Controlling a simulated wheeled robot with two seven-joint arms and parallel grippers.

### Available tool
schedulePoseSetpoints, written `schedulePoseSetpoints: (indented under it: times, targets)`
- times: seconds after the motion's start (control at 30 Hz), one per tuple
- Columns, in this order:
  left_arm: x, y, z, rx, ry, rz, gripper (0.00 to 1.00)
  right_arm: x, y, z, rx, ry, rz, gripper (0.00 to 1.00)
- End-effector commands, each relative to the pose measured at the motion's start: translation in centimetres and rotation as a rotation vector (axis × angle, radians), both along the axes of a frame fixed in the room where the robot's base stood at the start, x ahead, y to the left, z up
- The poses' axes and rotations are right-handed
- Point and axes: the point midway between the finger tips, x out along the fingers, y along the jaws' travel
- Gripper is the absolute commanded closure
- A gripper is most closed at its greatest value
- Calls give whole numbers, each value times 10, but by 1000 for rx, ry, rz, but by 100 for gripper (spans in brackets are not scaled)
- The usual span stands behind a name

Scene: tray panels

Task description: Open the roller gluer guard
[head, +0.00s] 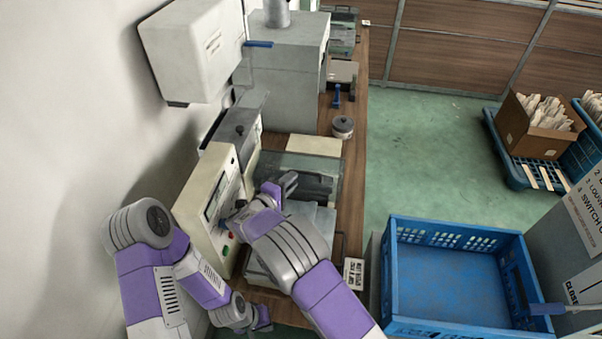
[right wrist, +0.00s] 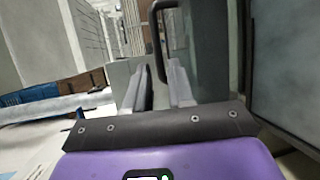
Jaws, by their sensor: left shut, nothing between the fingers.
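The roller gluer has a cream control panel (head: 215,207) with red and green buttons, and a see-through guard (head: 330,163) over dark rollers (head: 312,186). My right gripper (head: 288,184) is over the gluer, near the rollers. In the right wrist view its two pale fingers (right wrist: 156,88) are spread apart with nothing clearly held. A black bar handle (right wrist: 157,40) stands just beyond the fingertips, beside a greenish see-through panel (right wrist: 208,50); I cannot tell whether they touch. My left gripper (head: 264,318) is low by the bench's near end, shut and empty.
The wall is close on the left, with a white box (head: 195,48) on it. A grey metal housing (head: 285,75) and a small round tin (head: 343,127) stand farther along the bench. A blue crate (head: 455,235) is at the right.

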Motion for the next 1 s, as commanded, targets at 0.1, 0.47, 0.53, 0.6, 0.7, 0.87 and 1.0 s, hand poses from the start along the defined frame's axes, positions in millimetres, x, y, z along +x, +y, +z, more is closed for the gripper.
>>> schedulePoseSetpoints:
  times: [0.1, 0.47, 0.53, 0.6, 0.7, 0.87, 1.0]
  targets:
    - [0, 0, -1, 0, 1, 0, 100, 16, -13, -3, 0, 0, -4, 77]
    - [0, 0, -4, 0, 0, 0, 100, 49, -34, -10, 1, 0, 0, 77]
    - [0, 0, -4, 0, 0, 0, 100, 51, -35, -10, 2, 0, 1, 77]
    - [0, 0, -4, 0, 0, 0, 100, 51, -35, -10, 1, -1, 1, 77]
    - [0, 0, -4, 0, 0, 0, 100, 51, -35, -10, 2, 0, 1, 77]
    - [0, 0, -4, 0, 0, 0, 100, 51, -35, -10, 1, 0, 0, 95]
    - [0, 0, -4, 0, 0, 0, 100, 50, -35, -10, 1, -1, 0, 100]
